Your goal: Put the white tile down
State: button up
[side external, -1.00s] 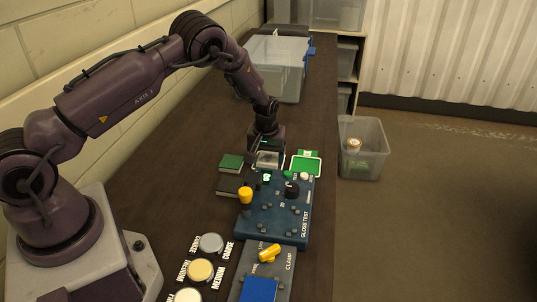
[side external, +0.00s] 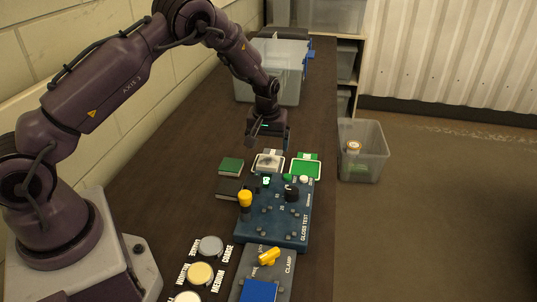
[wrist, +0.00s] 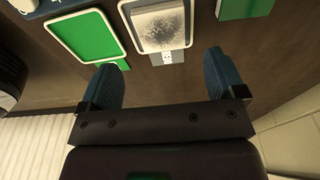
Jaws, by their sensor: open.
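The white tile (side external: 268,161) has a grey speckled patch on its face. It lies within a white-rimmed tray on the bench, just behind the blue gloss test panel. In the wrist view the white tile (wrist: 159,27) shows at the top, a little beyond the fingertips. My gripper (side external: 267,142) is above the tile, with a gap between them. Its fingers (wrist: 165,65) are spread apart with nothing between them.
A green-filled white-rimmed tray (side external: 306,168) is right of the tile. Green block (side external: 231,165) and dark block (side external: 229,188) lie left. The gloss test panel (side external: 275,222) with knobs is in front. A clear bin (side external: 278,88) stands behind.

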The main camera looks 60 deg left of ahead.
notch_tip(320, 180, up, 7)
notch_tip(320, 180, up, 8)
jog(key=m+t, duration=0.1)
send_over(267, 166)
jog(key=s+d, duration=0.3)
jog(key=s+d+r+m+t+h, duration=0.1)
jog(key=s+d+r+m+h, duration=0.15)
jog(key=s+d+r, duration=0.45)
jog(key=s+d+r+m+t, duration=0.1)
jog(key=s+r+m, duration=0.1)
jog(key=s, duration=0.7)
jog(key=s+d+r+m+t+y, duration=0.1)
jog(key=s+r+m, duration=0.2)
jog(key=s, duration=0.6)
jog(key=shift+d+r, duration=0.35)
jog(key=shift+d, duration=0.05)
jog(key=shift+m, duration=0.25)
